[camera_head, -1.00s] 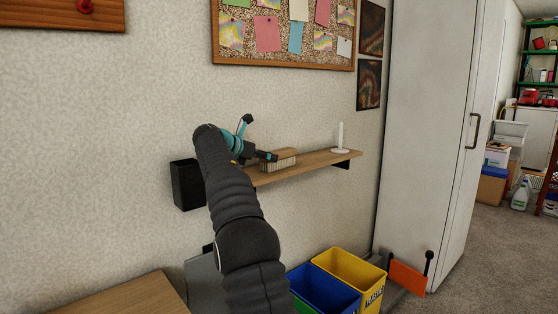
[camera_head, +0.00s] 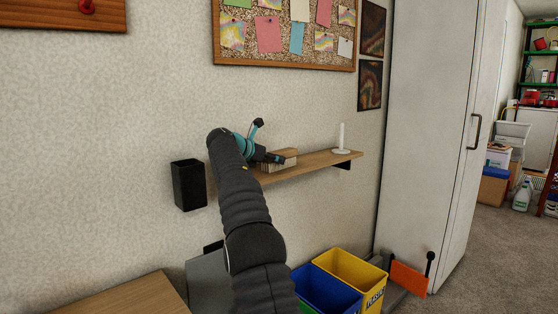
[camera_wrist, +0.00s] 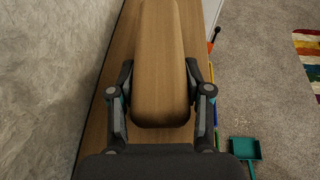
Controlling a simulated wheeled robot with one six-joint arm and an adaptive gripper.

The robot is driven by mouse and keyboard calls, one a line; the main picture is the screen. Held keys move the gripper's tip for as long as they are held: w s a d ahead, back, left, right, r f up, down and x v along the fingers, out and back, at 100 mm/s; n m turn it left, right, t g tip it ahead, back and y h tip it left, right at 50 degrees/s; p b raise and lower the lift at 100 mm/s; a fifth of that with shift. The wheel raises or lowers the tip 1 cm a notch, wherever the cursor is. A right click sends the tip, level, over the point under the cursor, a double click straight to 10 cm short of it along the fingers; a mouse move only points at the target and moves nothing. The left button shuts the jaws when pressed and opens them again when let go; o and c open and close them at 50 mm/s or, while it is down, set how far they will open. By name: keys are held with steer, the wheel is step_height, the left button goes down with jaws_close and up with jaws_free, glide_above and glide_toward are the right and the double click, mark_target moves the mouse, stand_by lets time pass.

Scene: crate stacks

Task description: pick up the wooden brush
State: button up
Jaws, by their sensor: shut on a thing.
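The wooden brush (camera_head: 281,161) is on the wall shelf (camera_head: 318,162), with its wooden back up and pale bristles below. In the wrist view the brush (camera_wrist: 161,60) runs lengthwise away from me, above the shelf (camera_wrist: 123,50). My gripper (camera_head: 270,158) is at the near end of the brush. In the wrist view its two fingers (camera_wrist: 160,80) press on the brush's left and right sides. The bristles are hidden in the wrist view. I cannot tell whether they still touch the shelf.
A white candle on a holder (camera_head: 341,142) stands at the shelf's far end. A black bin (camera_head: 189,185) hangs on the wall left of my arm. Blue (camera_head: 327,291) and yellow (camera_head: 354,276) bins stand below. A tall white cabinet (camera_head: 430,130) is at the right.

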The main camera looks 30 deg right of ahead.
mark_target(282, 150)
steer(key=shift+r, duration=0.1)
step_height(282, 150, up, 2)
steer(key=shift+r+p, duration=0.2)
steer(key=shift+p, duration=0.75)
steer(key=shift+w+r, duration=0.1)
steer(key=shift+r, duration=0.5)
